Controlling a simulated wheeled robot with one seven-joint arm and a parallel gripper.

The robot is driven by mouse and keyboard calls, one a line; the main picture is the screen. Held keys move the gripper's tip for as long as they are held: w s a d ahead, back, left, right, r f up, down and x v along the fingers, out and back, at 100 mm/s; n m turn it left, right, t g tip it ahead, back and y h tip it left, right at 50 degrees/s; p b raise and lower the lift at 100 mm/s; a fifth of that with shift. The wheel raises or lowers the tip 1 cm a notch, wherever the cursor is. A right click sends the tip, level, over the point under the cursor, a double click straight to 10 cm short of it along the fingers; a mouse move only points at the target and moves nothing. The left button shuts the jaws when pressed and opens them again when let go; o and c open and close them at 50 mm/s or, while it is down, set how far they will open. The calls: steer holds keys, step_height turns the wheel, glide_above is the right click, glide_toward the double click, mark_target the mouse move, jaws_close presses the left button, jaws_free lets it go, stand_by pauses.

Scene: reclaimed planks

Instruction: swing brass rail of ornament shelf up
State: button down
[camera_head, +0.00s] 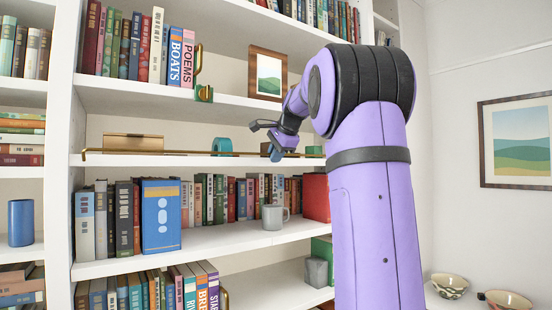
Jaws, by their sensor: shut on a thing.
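The ornament shelf (150,161) is a white board at mid height in the bookcase. Its thin brass rail (180,152) runs level along the front edge, low and close above the board. My gripper (277,152) is at the right part of the rail and shut on it. The fingertips are small and dark, and the exact grip is hard to make out. My purple arm comes in from the right and covers the right side of the bookcase.
Behind the rail stand a tan box (133,142), a teal rounded ornament (222,146) and a green item (314,150). A framed picture (267,74) stands on the shelf above. A grey mug (273,217) and books fill the shelf below.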

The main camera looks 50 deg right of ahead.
steer(key=shift+w+d+r+g+y, duration=0.1)
steer(key=shift+w+r+g+y, duration=0.1)
steer(key=shift+g, duration=0.55)
steer(key=shift+w+r+g+y, duration=0.15)
steer(key=shift+r+g+y, duration=0.05)
steer(key=shift+g, duration=0.55)
steer(key=c, duration=1.3)
jaws_free()
steer(key=shift+o, duration=0.2)
steer(key=v, duration=1)
steer(key=shift+r, duration=0.35)
